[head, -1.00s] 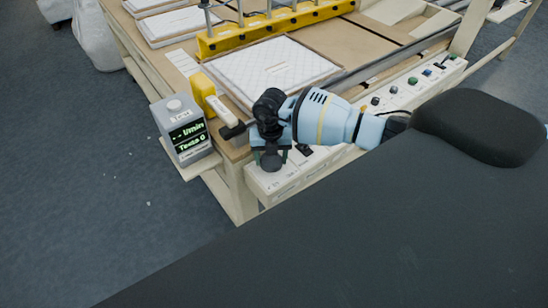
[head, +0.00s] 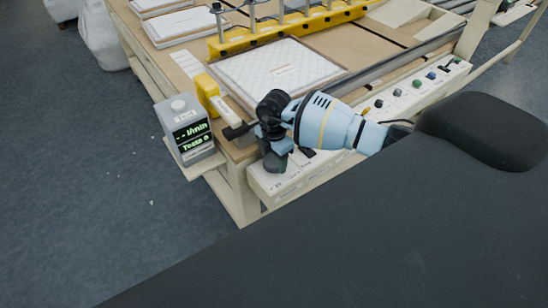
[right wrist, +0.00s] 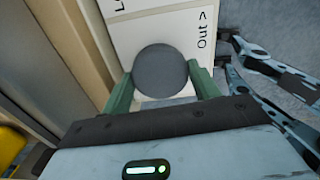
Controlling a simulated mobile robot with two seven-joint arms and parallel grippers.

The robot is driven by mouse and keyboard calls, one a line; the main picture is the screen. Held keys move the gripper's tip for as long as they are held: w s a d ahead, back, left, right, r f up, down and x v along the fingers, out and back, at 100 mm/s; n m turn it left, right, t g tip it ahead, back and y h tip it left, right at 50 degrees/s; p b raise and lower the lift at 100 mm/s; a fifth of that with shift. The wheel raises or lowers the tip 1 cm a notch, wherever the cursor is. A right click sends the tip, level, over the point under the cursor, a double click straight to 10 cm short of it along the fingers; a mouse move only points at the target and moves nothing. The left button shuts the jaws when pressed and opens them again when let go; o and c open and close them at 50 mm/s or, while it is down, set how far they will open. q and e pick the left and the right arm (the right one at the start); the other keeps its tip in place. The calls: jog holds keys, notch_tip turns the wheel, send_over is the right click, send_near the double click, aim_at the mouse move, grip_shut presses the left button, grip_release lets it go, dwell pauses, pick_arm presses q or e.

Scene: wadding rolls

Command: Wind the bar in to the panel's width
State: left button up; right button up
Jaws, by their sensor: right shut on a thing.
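A white quilted panel (head: 275,69) lies in a shallow frame on the workbench. The yellow bar (head: 285,30) with upright posts spans the bench just behind it. My right gripper (head: 276,160) is at the left end of the cream control strip along the bench's front edge. In the right wrist view a dark round knob (right wrist: 161,70) sits between its two green fingers, and the gripper is shut on it.
Several buttons (head: 417,83) line the control strip to the right. More panels (head: 183,25) lie at the back left.

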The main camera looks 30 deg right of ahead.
jog(key=shift+r+m, duration=0.1)
jog(key=shift+m, duration=1.1)
jog(key=o, duration=1)
jog(key=shift+s, duration=0.1)
